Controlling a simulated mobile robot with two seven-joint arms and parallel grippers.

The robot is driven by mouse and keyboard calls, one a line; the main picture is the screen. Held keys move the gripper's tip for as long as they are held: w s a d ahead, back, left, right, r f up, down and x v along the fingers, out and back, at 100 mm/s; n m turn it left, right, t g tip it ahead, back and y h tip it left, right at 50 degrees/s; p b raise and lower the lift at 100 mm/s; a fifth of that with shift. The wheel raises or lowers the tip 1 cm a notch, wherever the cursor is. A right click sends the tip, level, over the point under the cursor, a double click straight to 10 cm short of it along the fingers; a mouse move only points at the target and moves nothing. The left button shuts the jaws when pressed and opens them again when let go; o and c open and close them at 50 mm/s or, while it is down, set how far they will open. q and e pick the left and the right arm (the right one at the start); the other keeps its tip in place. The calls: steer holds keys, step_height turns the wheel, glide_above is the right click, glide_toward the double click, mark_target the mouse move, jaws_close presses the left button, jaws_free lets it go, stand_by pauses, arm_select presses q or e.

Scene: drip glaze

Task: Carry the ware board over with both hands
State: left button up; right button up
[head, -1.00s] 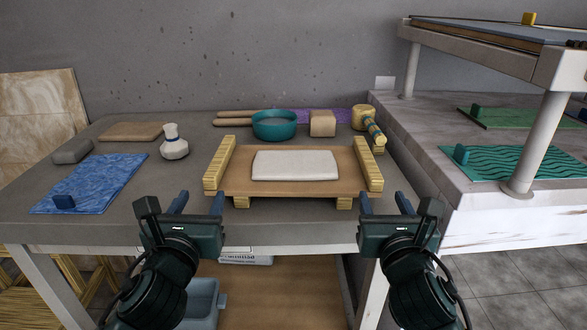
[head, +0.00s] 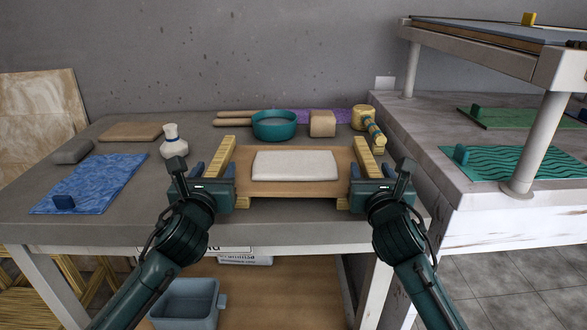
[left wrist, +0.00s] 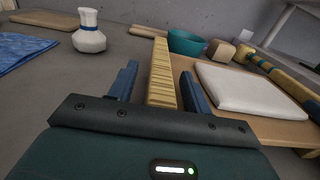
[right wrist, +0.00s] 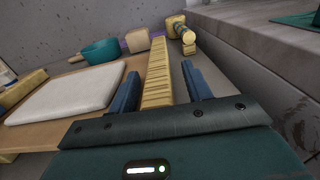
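The ware board (head: 245,188) is a tan wooden board with a yellow ribbed rail along each side, resting on the grey table. A pale slab (head: 295,165) lies flat on its middle. My left gripper (head: 214,170) is open at the board's left rail, and the rail (left wrist: 162,80) runs between its blue fingers with gaps on both sides. My right gripper (head: 370,170) is open around the right rail in the same way; the rail (right wrist: 157,80) shows between its fingers. The near ends of the rails are partly hidden by the grippers in the head view.
A raised ledge (head: 440,165) with a shelf post (head: 538,145) stands to the right.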

arm_select(q)
jaws_close()
arm_select(e)
jaws_close()
arm_select(q)
steer(key=shift+r, duration=0.25)
arm_select(e)
steer(key=shift+r, duration=0.25)
